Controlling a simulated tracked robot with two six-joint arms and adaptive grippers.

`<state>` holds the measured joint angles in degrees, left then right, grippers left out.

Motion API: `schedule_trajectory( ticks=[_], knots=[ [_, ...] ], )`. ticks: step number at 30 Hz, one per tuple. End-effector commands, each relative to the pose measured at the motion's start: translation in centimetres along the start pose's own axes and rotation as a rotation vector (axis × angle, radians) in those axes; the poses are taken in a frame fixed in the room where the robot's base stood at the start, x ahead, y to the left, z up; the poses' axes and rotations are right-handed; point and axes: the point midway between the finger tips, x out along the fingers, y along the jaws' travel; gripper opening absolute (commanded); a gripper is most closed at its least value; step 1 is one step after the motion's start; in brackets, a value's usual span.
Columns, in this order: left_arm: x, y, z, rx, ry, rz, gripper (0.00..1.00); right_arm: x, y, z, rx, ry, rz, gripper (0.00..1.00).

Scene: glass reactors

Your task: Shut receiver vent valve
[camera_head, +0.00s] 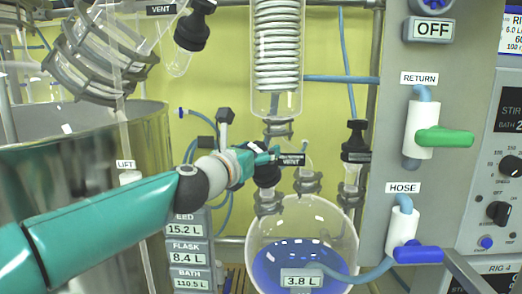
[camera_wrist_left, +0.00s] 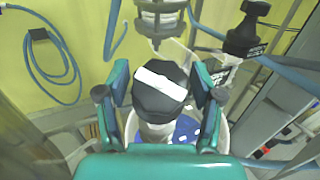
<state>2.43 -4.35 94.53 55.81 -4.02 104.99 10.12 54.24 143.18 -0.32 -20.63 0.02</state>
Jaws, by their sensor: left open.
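The receiver vent valve has a black knob with a white stripe across its top (camera_wrist_left: 160,88). In the head view the knob (camera_head: 267,175) sits above the receiver flask, beside a black label reading VENT (camera_head: 291,160). My left gripper (camera_head: 262,154) is at the knob. In the left wrist view its two teal fingers (camera_wrist_left: 160,80) stand open, one on each side of the knob. Small gaps seem to show, but I cannot tell whether either finger touches. The valve stem below is partly hidden. My right gripper is not in view.
The round glass receiver (camera_head: 302,225) holds blue liquid below, with a 3.8 L display (camera_head: 302,281). Another black-capped valve (camera_head: 356,140) stands to its right. A coiled condenser (camera_head: 277,50) hangs above. Green (camera_head: 445,138) and blue (camera_head: 417,255) handles are on the right panel.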

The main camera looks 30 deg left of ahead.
Motion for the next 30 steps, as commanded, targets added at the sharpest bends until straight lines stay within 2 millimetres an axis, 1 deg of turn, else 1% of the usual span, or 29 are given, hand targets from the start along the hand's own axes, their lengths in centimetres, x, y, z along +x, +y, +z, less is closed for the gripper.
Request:
schedule_trajectory(
  ticks=[1,6,15,20,24,25,30],
  knots=[
    [0.7,0.0,0.0,0.0,0.0,0.0,0.66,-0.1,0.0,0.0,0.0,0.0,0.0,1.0],
    [1.7,0.0,0.0,0.0,0.0,-0.001,0.66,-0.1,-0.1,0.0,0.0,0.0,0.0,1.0],
    [1.9,-0.1,0.0,0.0,0.0,-0.001,0.66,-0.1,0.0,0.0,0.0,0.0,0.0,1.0],
    [1.8,-0.1,0.0,0.0,0.0,-0.001,0.4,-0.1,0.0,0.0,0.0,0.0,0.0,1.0],
    [1.8,-0.1,0.0,0.0,0.0,-0.001,0.16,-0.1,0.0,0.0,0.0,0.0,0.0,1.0],
    [1.8,-0.1,0.0,0.0,0.0,-0.001,0.14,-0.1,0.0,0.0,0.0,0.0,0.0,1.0],
    [1.8,-0.1,0.0,0.004,0.0,-0.008,0.14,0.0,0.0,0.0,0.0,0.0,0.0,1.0]
  ],
)
